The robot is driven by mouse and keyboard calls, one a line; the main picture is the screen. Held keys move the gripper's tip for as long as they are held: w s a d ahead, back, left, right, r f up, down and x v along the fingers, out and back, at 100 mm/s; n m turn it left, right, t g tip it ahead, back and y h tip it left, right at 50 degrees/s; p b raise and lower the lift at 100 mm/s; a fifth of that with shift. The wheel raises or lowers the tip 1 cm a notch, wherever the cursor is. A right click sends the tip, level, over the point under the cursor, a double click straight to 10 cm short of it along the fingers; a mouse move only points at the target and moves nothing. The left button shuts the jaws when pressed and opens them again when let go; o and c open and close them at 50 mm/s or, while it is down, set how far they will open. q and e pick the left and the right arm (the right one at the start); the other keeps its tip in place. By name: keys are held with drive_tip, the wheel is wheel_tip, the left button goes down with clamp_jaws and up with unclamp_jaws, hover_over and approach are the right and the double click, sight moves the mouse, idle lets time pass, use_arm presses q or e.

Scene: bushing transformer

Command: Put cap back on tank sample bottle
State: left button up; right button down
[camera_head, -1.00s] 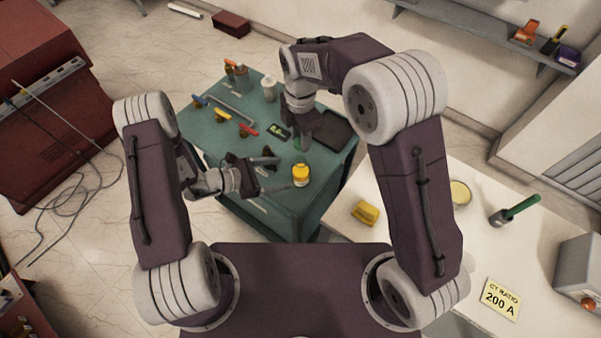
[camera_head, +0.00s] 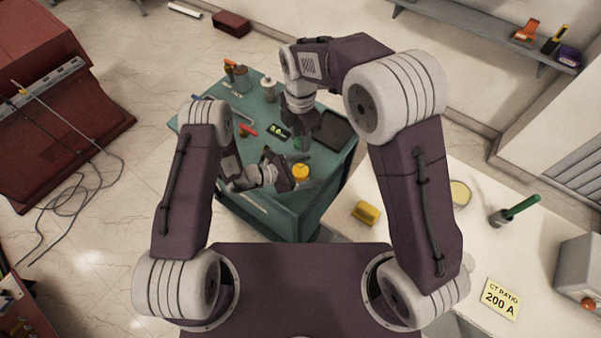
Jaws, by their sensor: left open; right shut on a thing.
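A teal-topped cart (camera_head: 265,215) stands in front of me. A small yellow-topped jar (camera_head: 301,171) stands near its front right edge; I cannot tell whether it is the sample bottle or something else. My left gripper (camera_head: 284,171) is open, just left of the yellow jar, its fingertips close to it; contact cannot be told. My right gripper (camera_head: 302,138) is pointed down over the cart behind the jar. It is shut on a small greenish thing (camera_head: 297,144), mostly hidden by the fingers; I cannot tell whether it is the bottle or the cap.
The cart also holds a red-handled tool (camera_head: 248,131), a black-and-green meter (camera_head: 279,131), a white bottle (camera_head: 268,86) and a dark tray (camera_head: 338,127). A white bench (camera_head: 430,225) at the right carries a yellow block (camera_head: 365,213).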

use_arm(q)
clamp_jaws()
use_arm(e)
hover_over(301, 159)
drive_tip(key=shift+f, duration=2.45)
drive_tip(key=shift+f, duration=0.9)
drive_tip(key=shift+f, duration=0.55)
